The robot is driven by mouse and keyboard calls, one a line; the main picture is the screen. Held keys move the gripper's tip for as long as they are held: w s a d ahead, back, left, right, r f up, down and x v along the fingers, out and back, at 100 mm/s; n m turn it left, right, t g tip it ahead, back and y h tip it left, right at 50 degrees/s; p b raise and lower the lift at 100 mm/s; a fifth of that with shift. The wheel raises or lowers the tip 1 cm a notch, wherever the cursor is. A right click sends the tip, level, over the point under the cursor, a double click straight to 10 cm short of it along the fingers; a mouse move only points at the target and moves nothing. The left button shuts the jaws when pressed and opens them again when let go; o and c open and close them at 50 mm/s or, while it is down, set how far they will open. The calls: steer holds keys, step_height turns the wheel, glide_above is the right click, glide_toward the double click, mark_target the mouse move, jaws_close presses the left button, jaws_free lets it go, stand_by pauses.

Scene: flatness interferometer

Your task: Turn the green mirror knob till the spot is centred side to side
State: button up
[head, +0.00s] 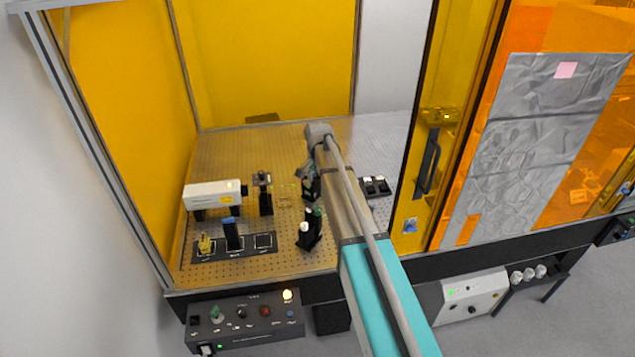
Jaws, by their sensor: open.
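A black mirror mount (309,238) stands on the perforated optical table, just left of my arm. It carries a small green knob (317,211) on its top right and a white knob (304,227) on its left. My gripper (308,190) is at the end of my arm, behind and above the mount, partly hidden by my arm. It is open, with nothing visible in it, and appears apart from the green knob. The fingertips are too small to make out clearly. No light spot can be made out in this view.
A white laser housing (212,194) and a black post mount (265,196) stand to the left. A dark tray (272,252) holds small parts at the front left. A control box (245,318) hangs below the table edge. Orange panels (115,85) enclose the left and back.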

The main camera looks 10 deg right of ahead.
steer(key=s+f+n+b, duration=0.8)
steer(key=s+f+b, duration=1.9)
steer(key=f+b, duration=0.2)
steer(key=shift+f+b, duration=0.15)
steer(key=shift+b, duration=0.25)
stand_by(0.9)
stand_by(0.6)
stand_by(0.5)
steer(key=shift+s+n, duration=0.5)
steer(key=shift+s, duration=0.55)
stand_by(1.7)
